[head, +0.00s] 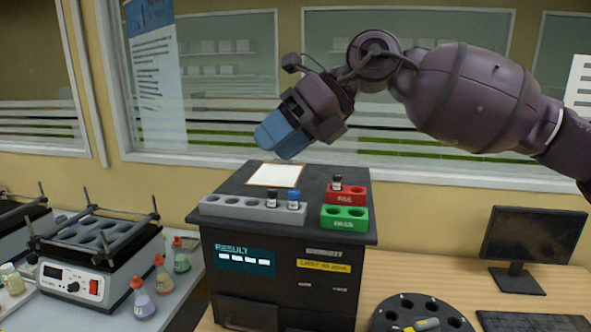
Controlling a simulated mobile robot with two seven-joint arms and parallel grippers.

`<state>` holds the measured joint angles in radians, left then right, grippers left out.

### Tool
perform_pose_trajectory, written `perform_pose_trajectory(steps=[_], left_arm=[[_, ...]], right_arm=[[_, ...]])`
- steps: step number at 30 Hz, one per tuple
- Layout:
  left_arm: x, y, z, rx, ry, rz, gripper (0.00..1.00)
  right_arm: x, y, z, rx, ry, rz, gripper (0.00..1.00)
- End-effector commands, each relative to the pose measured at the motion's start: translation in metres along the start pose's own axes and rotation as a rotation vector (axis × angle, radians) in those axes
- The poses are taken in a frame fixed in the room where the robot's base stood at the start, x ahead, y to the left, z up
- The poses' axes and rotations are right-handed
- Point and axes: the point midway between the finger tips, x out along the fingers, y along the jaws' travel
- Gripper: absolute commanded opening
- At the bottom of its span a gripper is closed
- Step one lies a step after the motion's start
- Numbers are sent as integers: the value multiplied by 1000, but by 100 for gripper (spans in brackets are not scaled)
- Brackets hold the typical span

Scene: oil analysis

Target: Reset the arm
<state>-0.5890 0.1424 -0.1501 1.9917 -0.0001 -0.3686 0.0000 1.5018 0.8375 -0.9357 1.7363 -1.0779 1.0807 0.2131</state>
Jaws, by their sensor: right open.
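My right arm reaches in from the upper right, with its purple links bent at the elbow. Its gripper (277,140) has blue fingers that point down and to the left. The gripper is in the air above the back of the black analyzer box (285,262), over the white square plate (275,174). I see nothing held between the fingers. The fingers overlap from this angle, so the gap between them is hard to see. My left gripper is out of view.
On the box stand a grey rack (235,207) with two small vials, a red FAIL rack (351,194) with one vial, and an empty green PASS rack (345,218). A shaker (95,262), bottles (144,300), a monitor (532,236) and a black rotor (388,318) stand around it.

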Motion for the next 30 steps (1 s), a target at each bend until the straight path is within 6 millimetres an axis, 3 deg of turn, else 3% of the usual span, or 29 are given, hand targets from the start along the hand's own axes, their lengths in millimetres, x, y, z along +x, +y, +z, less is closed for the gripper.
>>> perform_pose_trajectory(steps=[3, 6, 11, 16, 20, 26, 30], left_arm=[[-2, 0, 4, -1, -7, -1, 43], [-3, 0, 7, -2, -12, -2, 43], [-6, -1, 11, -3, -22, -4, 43], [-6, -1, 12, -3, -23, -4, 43], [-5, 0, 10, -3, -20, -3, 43], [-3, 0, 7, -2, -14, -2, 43], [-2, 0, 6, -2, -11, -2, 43]], right_arm=[[10, 28, 17, 43, -173, 210, 55], [11, 40, 29, 126, -328, 384, 55], [4, 34, 38, 334, -576, 626, 55], [-6, -2, 32, 592, -795, 796, 55], [-9, -42, 16, 803, -941, 883, 55], [-5, -107, -29, 1135, -1131, 966, 55], [4, -152, -74, 1366, -1245, 996, 55]])
